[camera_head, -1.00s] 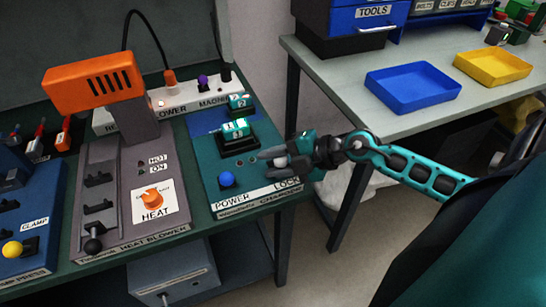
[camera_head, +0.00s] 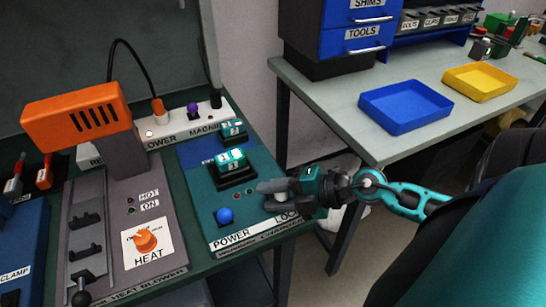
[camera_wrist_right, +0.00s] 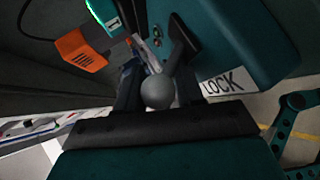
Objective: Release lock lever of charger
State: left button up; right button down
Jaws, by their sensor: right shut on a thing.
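The charger (camera_head: 202,196) is a teal unit at the right end of the bench, with POWER and LOCK labels on its front edge. Its lock lever shows in the right wrist view as a round grey knob (camera_wrist_right: 158,92) on a dark shaft, beside the LOCK label (camera_wrist_right: 222,84). My right gripper (camera_head: 270,190) is at the charger's right side, above the LOCK label, and is shut on the lever's knob. In the head view the fingers hide most of the lever. My left gripper is not in view.
A blue knob (camera_head: 225,215) stands near the POWER label, left of my right gripper. A teal and white battery block (camera_head: 230,158) sits in the charger's cradle behind it. The heat blower (camera_head: 85,115) stands to the left. A side table with a blue tray (camera_head: 405,107) is at right.

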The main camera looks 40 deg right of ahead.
jog(key=c, duration=0.8)
grip_release()
jog(key=shift+w+d+r, duration=0.1)
jog(key=shift+w+d, duration=0.05)
jog(key=shift+d, duration=0.05)
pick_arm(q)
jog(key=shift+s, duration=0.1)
pick_arm(e)
jog(key=shift+s+f, duration=0.2)
jog(key=shift+f, duration=0.05)
